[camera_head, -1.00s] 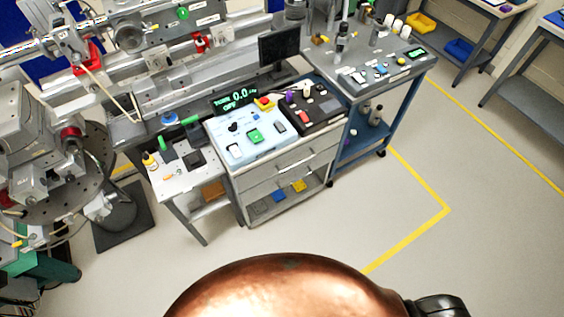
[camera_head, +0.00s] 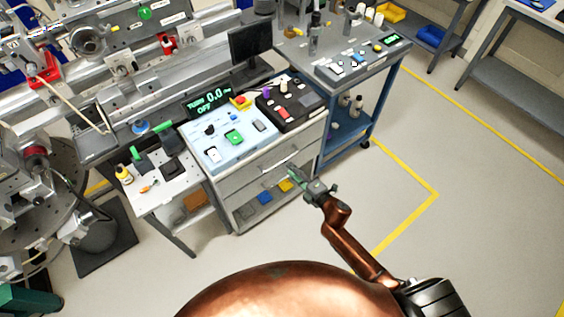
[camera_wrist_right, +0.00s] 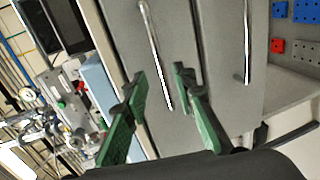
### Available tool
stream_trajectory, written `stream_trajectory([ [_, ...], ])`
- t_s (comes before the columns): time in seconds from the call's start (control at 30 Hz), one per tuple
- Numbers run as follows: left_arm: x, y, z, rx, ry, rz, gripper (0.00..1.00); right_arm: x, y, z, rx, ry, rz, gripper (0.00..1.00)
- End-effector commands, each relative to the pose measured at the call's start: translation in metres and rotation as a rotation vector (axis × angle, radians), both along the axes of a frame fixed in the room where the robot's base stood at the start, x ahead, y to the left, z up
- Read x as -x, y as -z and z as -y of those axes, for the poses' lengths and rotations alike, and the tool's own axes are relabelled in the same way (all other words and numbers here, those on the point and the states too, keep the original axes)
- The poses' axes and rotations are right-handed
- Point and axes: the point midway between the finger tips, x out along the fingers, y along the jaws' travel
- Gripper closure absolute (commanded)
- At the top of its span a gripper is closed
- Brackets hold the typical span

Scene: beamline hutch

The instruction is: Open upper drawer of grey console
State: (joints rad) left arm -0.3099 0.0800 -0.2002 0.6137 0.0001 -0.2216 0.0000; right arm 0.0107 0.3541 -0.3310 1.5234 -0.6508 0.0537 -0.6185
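The grey console (camera_head: 236,184) stands at the centre of the head view, its two drawers looking shut. In the right wrist view, which is turned sideways, the upper drawer (camera_wrist_right: 178,30) has a long metal bar handle (camera_wrist_right: 153,45). The lower drawer (camera_wrist_right: 225,60) with its own handle (camera_wrist_right: 248,42) is to its right. My right gripper (camera_head: 293,173) is at the drawer fronts. In the wrist view its green fingers (camera_wrist_right: 160,72) are open, with the upper handle running between them. I cannot tell whether they touch it. My left gripper is not in view.
A control panel (camera_head: 222,153) and a black box (camera_head: 287,120) sit on the console top. An open shelf with coloured blocks (camera_wrist_right: 301,12) lies below the drawers. A blue cart (camera_head: 340,142) stands to the right, a small white table (camera_head: 160,197) to the left. Floor in front is clear.

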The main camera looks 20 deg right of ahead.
Motion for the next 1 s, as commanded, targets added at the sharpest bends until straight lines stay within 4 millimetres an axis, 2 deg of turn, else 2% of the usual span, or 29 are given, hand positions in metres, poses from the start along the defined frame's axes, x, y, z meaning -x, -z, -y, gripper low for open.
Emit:
stream_trajectory([
  [0.17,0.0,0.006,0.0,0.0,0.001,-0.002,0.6,-0.023,0.005,-0.009,0.001,-0.002,0.002,0.75],
  [0.3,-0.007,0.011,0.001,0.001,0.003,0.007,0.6,-0.044,0.01,-0.017,-0.001,-0.001,0.002,0.75],
  [0.5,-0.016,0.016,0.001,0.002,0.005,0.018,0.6,-0.063,0.015,-0.023,0.0,0.0,0.0,0.75],
  [0.87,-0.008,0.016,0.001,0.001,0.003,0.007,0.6,-0.068,0.015,-0.024,-0.001,0.001,0.0,0.75],
  [1.0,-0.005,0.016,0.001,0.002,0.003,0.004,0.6,-0.068,0.015,-0.024,-0.001,0.001,0.0,0.85],
])
